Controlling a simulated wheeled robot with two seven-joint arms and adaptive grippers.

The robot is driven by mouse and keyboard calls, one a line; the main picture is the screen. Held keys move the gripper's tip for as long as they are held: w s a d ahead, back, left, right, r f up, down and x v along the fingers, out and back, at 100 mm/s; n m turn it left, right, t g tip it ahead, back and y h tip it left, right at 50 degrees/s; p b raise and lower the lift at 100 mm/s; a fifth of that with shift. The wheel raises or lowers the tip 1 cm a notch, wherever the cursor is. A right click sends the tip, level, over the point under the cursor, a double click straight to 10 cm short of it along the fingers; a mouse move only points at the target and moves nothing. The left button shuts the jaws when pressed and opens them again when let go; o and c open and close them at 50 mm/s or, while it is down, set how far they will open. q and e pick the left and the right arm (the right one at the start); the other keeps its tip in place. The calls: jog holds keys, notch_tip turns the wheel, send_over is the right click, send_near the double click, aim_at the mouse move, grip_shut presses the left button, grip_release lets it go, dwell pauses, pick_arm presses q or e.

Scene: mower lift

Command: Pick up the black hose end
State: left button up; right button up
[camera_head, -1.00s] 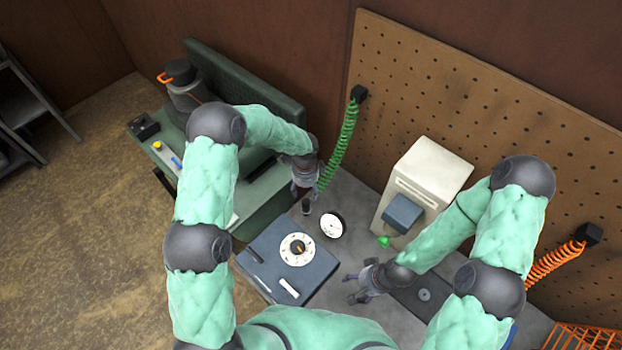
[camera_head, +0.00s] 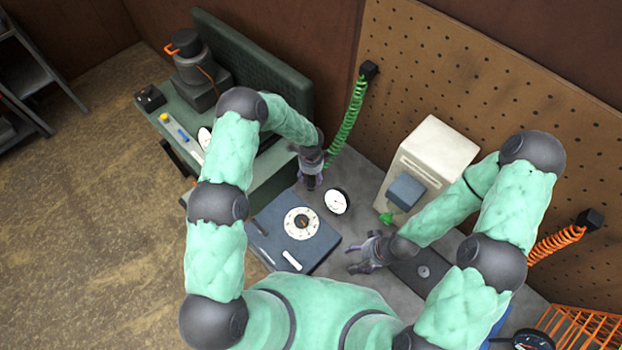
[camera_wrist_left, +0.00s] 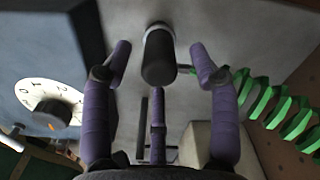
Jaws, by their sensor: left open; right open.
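The black hose end (camera_wrist_left: 159,58) is a dark cylinder with a pale collar at its far end. In the left wrist view it lies between the spread purple fingers of my left gripper (camera_head: 311,178), with gaps on both sides. My left gripper is open and points down over the bench beside the green coiled hose (camera_head: 347,122). In the head view my left gripper hides the hose end. My right gripper (camera_head: 362,256) is open and empty, low over the bench to the right of the dial box.
A blue-grey box with a white dial (camera_head: 301,223) and a round white gauge (camera_head: 336,201) are near my left gripper. A beige machine (camera_head: 434,154) stands behind my right arm. A pegboard (camera_head: 470,90) rises at the back. An orange basket (camera_head: 585,330) is at lower right.

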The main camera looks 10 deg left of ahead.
pick_arm(q)
jog(key=shift+f, duration=0.8)
grip_shut()
jog(key=shift+r, duration=0.1)
